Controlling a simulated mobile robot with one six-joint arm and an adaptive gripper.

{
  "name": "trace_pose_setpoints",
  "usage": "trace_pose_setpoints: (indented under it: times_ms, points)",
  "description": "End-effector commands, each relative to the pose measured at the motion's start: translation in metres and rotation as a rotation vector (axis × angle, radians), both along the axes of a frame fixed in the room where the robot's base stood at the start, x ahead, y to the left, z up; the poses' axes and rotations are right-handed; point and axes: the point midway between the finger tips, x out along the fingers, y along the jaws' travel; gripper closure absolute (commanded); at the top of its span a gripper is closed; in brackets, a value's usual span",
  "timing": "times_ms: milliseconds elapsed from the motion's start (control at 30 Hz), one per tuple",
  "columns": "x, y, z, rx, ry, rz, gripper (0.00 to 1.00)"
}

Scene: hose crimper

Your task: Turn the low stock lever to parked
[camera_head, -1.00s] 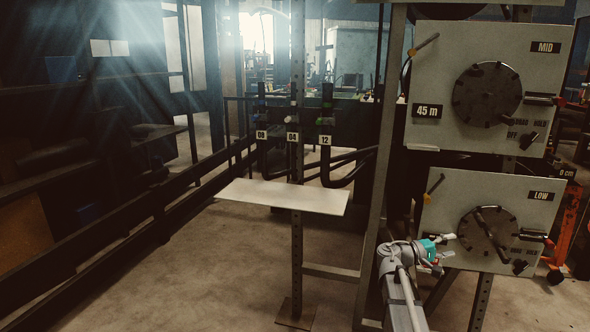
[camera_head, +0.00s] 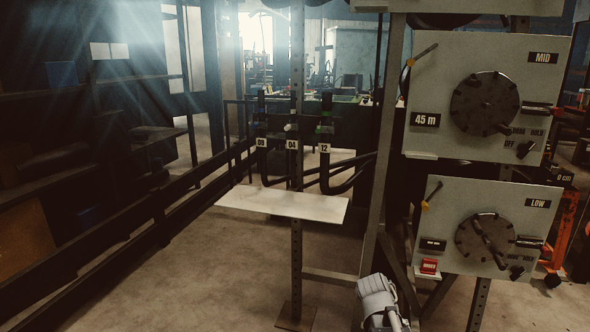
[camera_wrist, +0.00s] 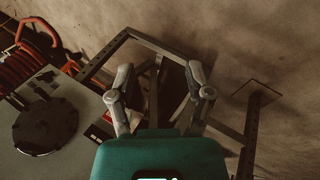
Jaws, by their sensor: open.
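The LOW panel (camera_head: 455,205) is at the lower right in the head view. Its round dark disc (camera_head: 470,240) carries a long dark bar (camera_head: 490,243), slanting down to the right. A thin lever (camera_head: 432,195) with a yellow part tilts up to the right at the panel's upper left. A small dark handle (camera_head: 517,271) sits at its lower right. Which of these is the stock lever I cannot tell. In the wrist view, my gripper (camera_wrist: 158,75) is open and empty, pointing away from its teal body. A dark disc (camera_wrist: 45,127) lies left of it, apart from the fingers.
The MID panel (camera_head: 450,80) is above, with a similar disc and lever. A red switch (camera_head: 428,266) is at LOW's lower left. A pale shelf (camera_head: 285,203) and metal posts stand left of my arm. Red hoses (camera_wrist: 20,65) show in the wrist view.

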Motion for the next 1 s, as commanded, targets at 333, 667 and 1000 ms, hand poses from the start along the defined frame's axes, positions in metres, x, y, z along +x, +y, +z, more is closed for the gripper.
trace_pose_setpoints:
  times_ms: [333, 667, 1000]
  points:
    - [-0.041, 0.072, -0.01, 0.32, 0.032, 0.003, 0.34]
    - [-0.063, 0.11, -0.008, 0.494, 0.056, 0.009, 0.34]
    - [-0.06, 0.108, 0.025, 0.486, 0.055, 0.009, 0.34]
